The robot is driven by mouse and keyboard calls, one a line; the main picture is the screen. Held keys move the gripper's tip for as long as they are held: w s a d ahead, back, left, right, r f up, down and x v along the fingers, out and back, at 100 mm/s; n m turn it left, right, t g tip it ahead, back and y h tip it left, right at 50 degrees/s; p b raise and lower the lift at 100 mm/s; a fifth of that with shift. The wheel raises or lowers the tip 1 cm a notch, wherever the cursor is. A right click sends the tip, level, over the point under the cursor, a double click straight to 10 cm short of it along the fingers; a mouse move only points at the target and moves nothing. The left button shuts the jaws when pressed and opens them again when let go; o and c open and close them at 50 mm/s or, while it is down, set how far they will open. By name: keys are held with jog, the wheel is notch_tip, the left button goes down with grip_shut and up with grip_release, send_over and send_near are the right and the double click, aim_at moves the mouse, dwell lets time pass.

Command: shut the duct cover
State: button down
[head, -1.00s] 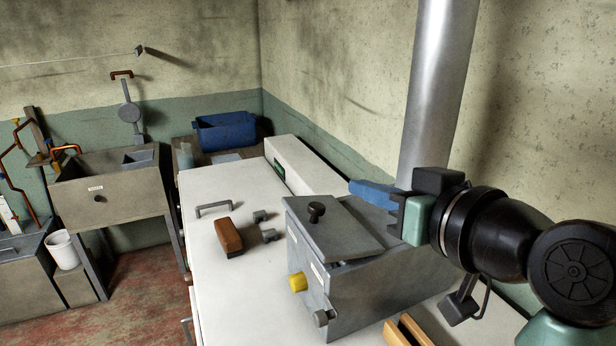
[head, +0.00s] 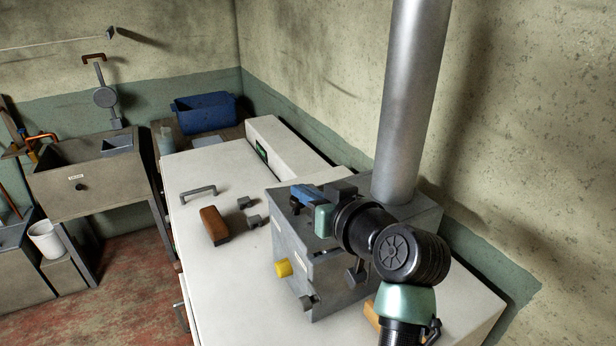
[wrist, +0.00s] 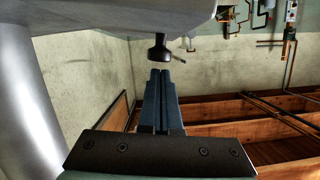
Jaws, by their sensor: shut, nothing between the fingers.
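The duct cover (head: 290,226) is a flat grey lid with a dark knob (head: 295,206), on top of a grey metal box (head: 325,286) on the white counter. My gripper covers much of the lid in the head view. The picture does not clearly show how far open it is. My gripper (head: 295,193) has blue fingers, shut and empty, above the lid close to the knob. In the wrist view, which looks upside down, the knob (wrist: 160,50) hangs from the grey lid (wrist: 110,19) just beyond my fingertips (wrist: 160,72). I cannot tell whether they touch.
A metal pipe (head: 410,110) rises behind the box, to the right of my gripper.

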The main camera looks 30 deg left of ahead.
jog(key=shift+f, duration=0.1)
jog(key=f+b, duration=0.1)
jog(key=s+n+b, duration=0.1)
jog(key=b, duration=0.1)
jog(key=shift+a+f+t, duration=0.3)
jog(key=shift+f, duration=0.05)
jog(key=shift+s+a+f+n+b, duration=0.2)
jog(key=shift+n+b, duration=0.4)
jog(key=shift+b, duration=0.4)
jog(key=shift+h, duration=0.3)
jog(key=shift+r, duration=0.15)
